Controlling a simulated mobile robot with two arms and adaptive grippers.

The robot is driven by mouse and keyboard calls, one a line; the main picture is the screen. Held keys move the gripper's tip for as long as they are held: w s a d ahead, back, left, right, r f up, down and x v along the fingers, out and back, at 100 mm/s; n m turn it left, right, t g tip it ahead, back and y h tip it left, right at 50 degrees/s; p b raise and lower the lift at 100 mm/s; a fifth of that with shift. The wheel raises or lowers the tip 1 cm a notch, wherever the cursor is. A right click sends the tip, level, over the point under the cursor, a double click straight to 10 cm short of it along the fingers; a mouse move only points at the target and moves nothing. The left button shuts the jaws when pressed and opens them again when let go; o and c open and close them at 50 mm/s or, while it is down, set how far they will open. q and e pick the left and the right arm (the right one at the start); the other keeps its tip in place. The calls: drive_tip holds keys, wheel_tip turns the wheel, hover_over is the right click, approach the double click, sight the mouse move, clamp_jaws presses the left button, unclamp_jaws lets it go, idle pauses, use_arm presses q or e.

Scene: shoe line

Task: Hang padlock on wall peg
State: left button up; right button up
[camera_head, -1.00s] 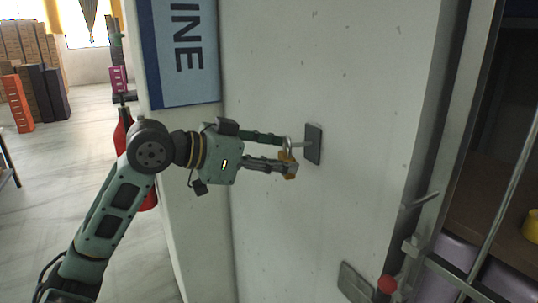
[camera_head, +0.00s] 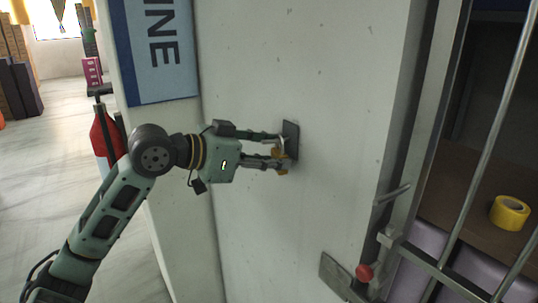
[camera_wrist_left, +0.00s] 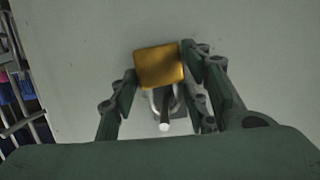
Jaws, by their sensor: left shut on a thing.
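The padlock has a gold body (camera_wrist_left: 159,66) and a silver shackle (camera_wrist_left: 151,99). In the head view, its gold body (camera_head: 281,153) shows at my left fingertips, against the wall plate (camera_head: 292,136). My left gripper (camera_head: 279,150) is shut on the padlock. In the left wrist view, my left gripper's (camera_wrist_left: 160,80) fingers flank the gold body. The peg (camera_wrist_left: 165,125) has a pale tip and lines up with the shackle's opening; I cannot tell whether it passes through. In the head view the gripper and padlock mostly hide the peg. My right gripper is not in view.
The pale wall (camera_head: 300,215) is clear around the plate. A blue and white sign (camera_head: 160,50) is at the upper left. A red-knobbed latch (camera_head: 364,272) and barred gate (camera_head: 480,165) stand at the right, with yellow tape (camera_head: 510,212) behind the bars.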

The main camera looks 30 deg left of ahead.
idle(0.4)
use_arm(q)
drive_tip(key=o, duration=1.4)
